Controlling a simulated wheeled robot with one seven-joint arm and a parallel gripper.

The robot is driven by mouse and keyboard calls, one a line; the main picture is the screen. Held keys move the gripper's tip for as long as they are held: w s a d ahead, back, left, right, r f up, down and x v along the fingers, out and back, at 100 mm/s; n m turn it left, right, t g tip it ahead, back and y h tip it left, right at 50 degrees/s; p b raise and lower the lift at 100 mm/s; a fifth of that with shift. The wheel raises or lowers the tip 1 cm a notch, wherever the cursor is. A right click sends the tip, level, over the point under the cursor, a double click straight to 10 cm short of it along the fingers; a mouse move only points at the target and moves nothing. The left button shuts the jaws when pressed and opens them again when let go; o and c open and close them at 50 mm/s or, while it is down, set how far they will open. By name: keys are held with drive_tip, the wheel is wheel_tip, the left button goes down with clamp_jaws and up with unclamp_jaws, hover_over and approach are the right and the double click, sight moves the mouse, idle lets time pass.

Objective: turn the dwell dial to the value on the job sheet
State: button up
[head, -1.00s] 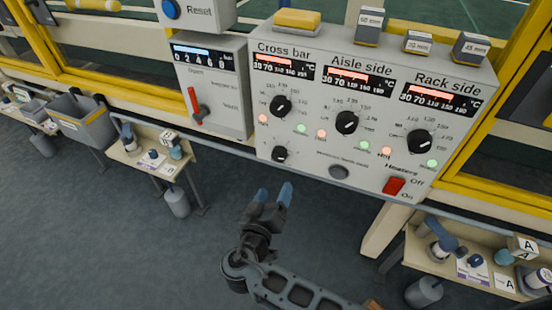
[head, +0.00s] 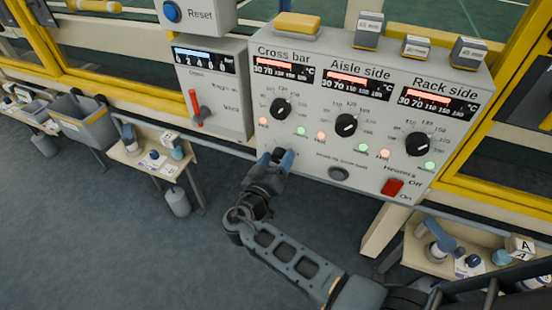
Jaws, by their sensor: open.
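The grey control panel (head: 300,140) carries a small black dial (head: 278,152) low on its left side, below the Cross bar dial (head: 281,108). No label for the small dial can be read. My gripper (head: 276,158) is open, its two blue fingertips on either side of the small dial in the picture. The fingers hide most of the dial and its scale. I cannot tell whether they touch it. No job sheet can be made out.
The Aisle side dial (head: 346,125), Rack side dial (head: 417,144), round dark knob (head: 339,174) and red heater switch (head: 392,187) share the panel. A red-handled lever (head: 196,108) is on the box to the left. Open floor lies below.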

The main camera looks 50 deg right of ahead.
drive_tip(key=shift+c, duration=0.5)
drive_tip(key=c, duration=1)
drive_tip(key=shift+o, duration=0.2)
drive_tip(key=shift+n, duration=0.4)
drive_tip(key=n+b, duration=0.1)
drive_tip(key=n, duration=0.2)
drive_tip(key=shift+f+n, duration=0.1)
drive_tip(key=shift+n, duration=0.3)
drive_tip(key=n, duration=0.5)
drive_tip(key=shift+w+a+n, duration=0.1)
drive_tip(key=shift+n, duration=0.2)
drive_tip(key=n+p, duration=0.1)
drive_tip(key=n, duration=0.3)
drive_tip(key=shift+n+p, duration=0.3)
drive_tip(key=shift+p, duration=0.05)
drive_tip(key=n+p, duration=0.1)
drive_tip(key=n, duration=0.3)
drive_tip(key=shift+f+n+p, duration=0.15)
drive_tip(key=shift+n+p, duration=0.25)
drive_tip(key=shift+n, duration=0.3)
